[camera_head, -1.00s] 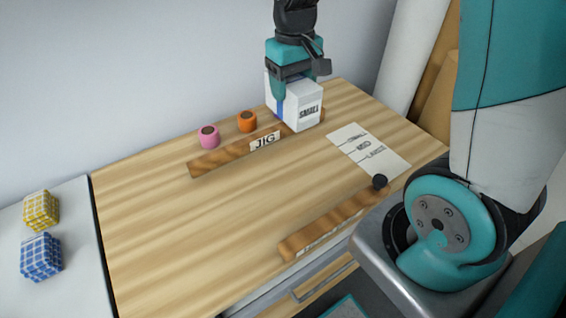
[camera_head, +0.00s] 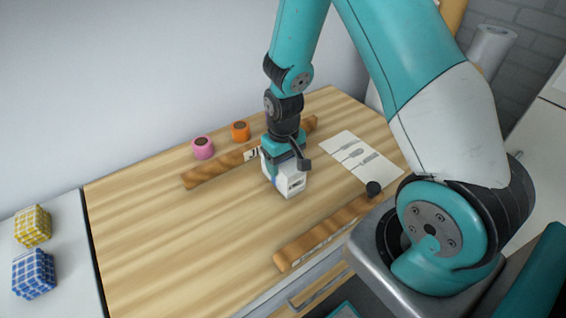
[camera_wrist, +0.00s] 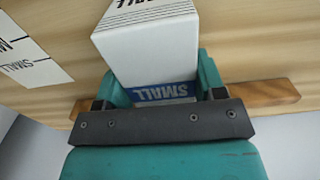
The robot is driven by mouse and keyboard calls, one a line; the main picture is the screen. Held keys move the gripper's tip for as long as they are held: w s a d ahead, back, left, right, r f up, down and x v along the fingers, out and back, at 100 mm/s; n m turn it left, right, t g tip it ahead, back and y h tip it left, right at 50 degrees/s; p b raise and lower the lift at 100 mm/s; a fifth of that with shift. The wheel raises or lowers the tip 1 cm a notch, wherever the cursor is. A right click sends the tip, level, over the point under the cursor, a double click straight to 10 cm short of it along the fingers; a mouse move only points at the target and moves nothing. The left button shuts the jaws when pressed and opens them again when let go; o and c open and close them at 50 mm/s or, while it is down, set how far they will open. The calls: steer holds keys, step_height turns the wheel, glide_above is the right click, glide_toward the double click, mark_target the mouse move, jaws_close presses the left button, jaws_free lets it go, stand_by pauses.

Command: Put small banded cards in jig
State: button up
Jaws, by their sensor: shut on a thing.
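My gripper (camera_head: 284,158) is shut on a white box of small cards (camera_head: 290,184), with a blue band at its side. In the wrist view the box (camera_wrist: 150,45) sits between the teal fingers and reads SMALL on its end and on the blue band. The jig (camera_head: 205,175) is a long brown wooden rail with a label partly hidden by my gripper. The box is in front of the rail, over the table; I cannot tell whether it touches the tabletop.
A second wooden rail (camera_head: 320,235) lies at the table's front edge. A white printed sheet (camera_head: 365,158) lies to the right. Pink (camera_head: 203,148) and orange (camera_head: 240,131) rolls stand behind the jig. Yellow (camera_head: 33,225) and blue (camera_head: 34,274) checked blocks sit on the left surface. The table's left part is clear.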

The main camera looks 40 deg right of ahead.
steer(key=shift+f, duration=0.3)
steer(key=shift+f, duration=0.2)
steer(key=o, duration=1.1)
steer(key=shift+r, duration=0.15)
step_height(320, 180, up, 12)
steer(key=s+a+r+n+y, duration=0.1)
steer(key=s+a+r+n, duration=0.1)
steer(key=s+a+r, duration=0.2)
steer(key=s+a+r+n+y, duration=0.1)
steer(key=s+a+r+n, duration=0.1)
steer(key=s+a+r, duration=0.3)
steer(key=s+a+r+n+y+b, duration=0.1)
steer(key=s+a+r+n+y, duration=0.1)
steer(key=s+a+r, duration=0.3)
steer(key=shift+s+a+n, duration=0.2)
steer(key=shift+s+a, duration=0.2)
steer(key=shift+s, duration=0.4)
steer(key=shift+s+a+n, duration=0.2)
steer(key=shift+s+a, duration=0.25)
steer(key=shift+s, duration=0.3)
steer(key=shift+s+a+n, duration=0.2)
steer(key=shift+s+a, duration=0.2)
steer(key=shift+s, duration=0.4)
